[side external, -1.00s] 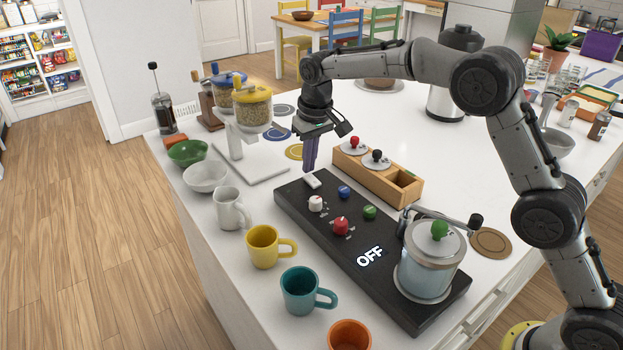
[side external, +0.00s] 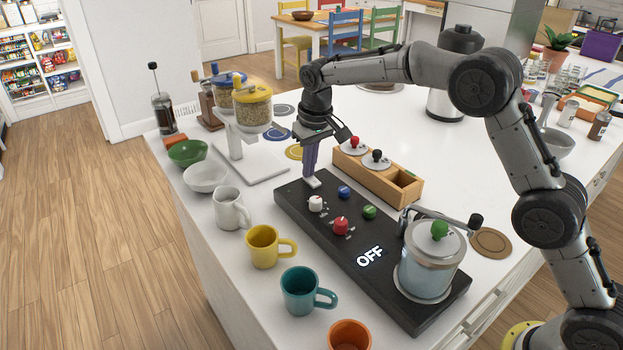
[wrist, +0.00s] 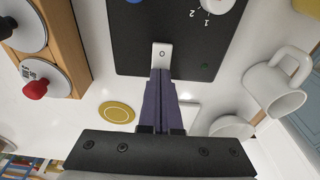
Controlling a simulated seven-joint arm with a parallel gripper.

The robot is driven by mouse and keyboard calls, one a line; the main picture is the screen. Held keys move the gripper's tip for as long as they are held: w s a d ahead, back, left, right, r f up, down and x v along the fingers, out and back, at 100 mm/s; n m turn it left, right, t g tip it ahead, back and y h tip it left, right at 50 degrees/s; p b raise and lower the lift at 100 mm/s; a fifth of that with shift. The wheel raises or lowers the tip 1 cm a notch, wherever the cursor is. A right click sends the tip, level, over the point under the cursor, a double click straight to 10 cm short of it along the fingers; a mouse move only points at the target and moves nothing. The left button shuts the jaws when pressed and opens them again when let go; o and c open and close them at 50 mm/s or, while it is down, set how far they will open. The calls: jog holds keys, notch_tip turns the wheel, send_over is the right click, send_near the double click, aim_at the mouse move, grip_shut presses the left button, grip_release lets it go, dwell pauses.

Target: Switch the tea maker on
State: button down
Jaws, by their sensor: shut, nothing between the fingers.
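The tea maker is a black slab (side external: 300,213) on the white counter, with a glass pot (side external: 428,268) at its near right end. Its display (side external: 370,257) reads OFF. White, red, blue and green knobs stand on it. A white rocker switch (side external: 312,183) sits at its far left end; it also shows in the wrist view (wrist: 161,53), with a small ring mark. My gripper (side external: 311,176) is shut and empty, pointing down. Its fingertips (wrist: 161,74) are at the switch, over its near edge in the wrist view, and seem to touch it.
A wooden box (side external: 378,178) with lidded canisters stands just right of my gripper. A grain dispenser (side external: 252,105) stands behind left. White (side external: 228,212), yellow (side external: 263,248) and teal (side external: 299,292) mugs line the slab's left side. A yellow coaster (wrist: 117,112) lies flat nearby.

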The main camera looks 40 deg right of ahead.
jog(key=shift+f, duration=0.2)
jog(key=shift+r, duration=3.55)
